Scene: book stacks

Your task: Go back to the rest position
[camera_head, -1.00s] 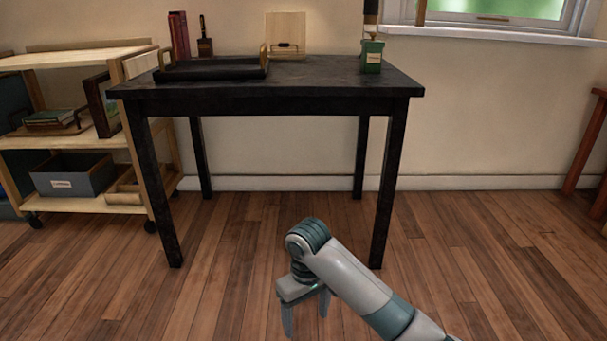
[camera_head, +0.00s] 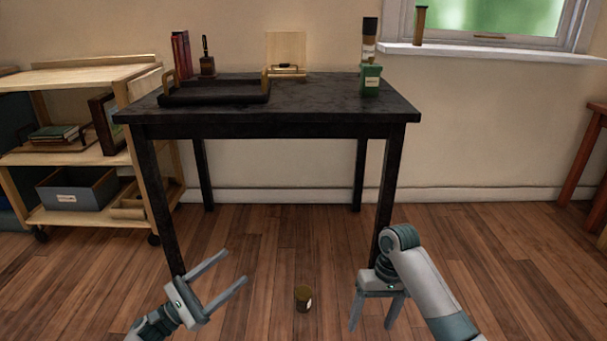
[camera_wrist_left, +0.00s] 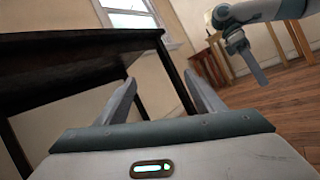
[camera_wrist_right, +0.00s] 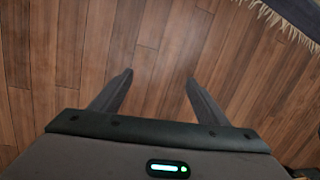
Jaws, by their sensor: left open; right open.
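My left gripper (camera_head: 225,272) is open and empty at the lower left of the head view, in front of the black table's left leg and pointing up to the right. In the left wrist view its two fingers (camera_wrist_left: 158,98) are apart with the table behind them. My right gripper (camera_head: 374,322) is open and empty, pointing down in front of the table's right leg. In the right wrist view its fingers (camera_wrist_right: 158,92) are apart over bare wooden floor.
The black table (camera_head: 310,110) holds a black tray (camera_head: 215,98), red books (camera_head: 181,55) and a green container (camera_head: 371,79). A small dark jar (camera_head: 303,298) is on the floor between my grippers. A wooden shelf cart (camera_head: 90,75) stands left. A fringed rug edge (camera_wrist_right: 285,22) shows.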

